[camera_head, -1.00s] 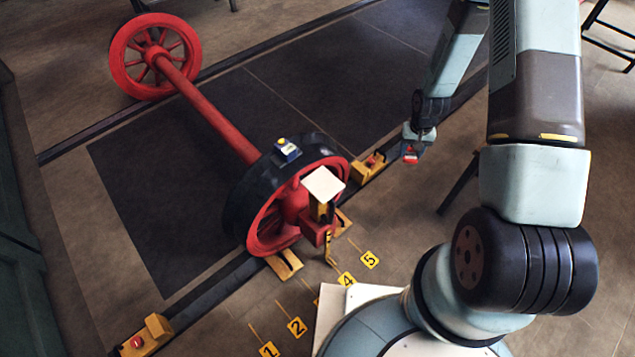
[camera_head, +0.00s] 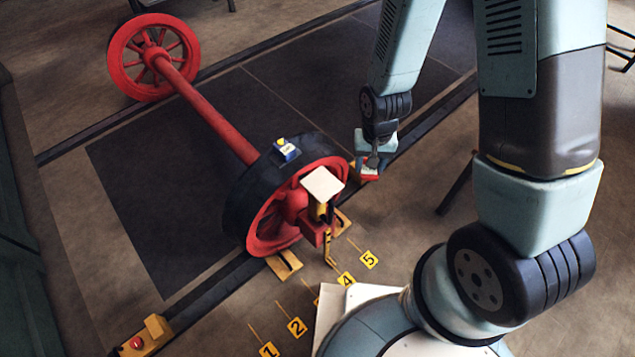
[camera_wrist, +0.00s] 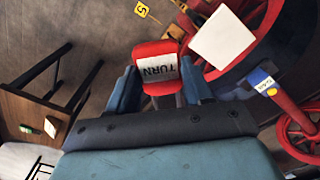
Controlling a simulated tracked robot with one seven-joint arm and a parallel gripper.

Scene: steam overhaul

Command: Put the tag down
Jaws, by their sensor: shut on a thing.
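The tag (camera_wrist: 158,50) is red with a white face marked "TURN", read upside down in the wrist view. My gripper (camera_wrist: 160,84) is shut on it, with one blue-grey finger on each side. In the head view, my gripper (camera_head: 370,160) holds the tag (camera_head: 369,174) up to the right of the near wheel, apart from it.
A red wheelset with a black-rimmed near wheel (camera_head: 252,195) stands on the rails. A cream square plate (camera_head: 322,184) sits on a stand before it. A small blue-and-white box (camera_head: 287,149) rests on the rim. Numbered yellow markers (camera_head: 346,279) lie on the floor. A table (camera_wrist: 40,105) is at left.

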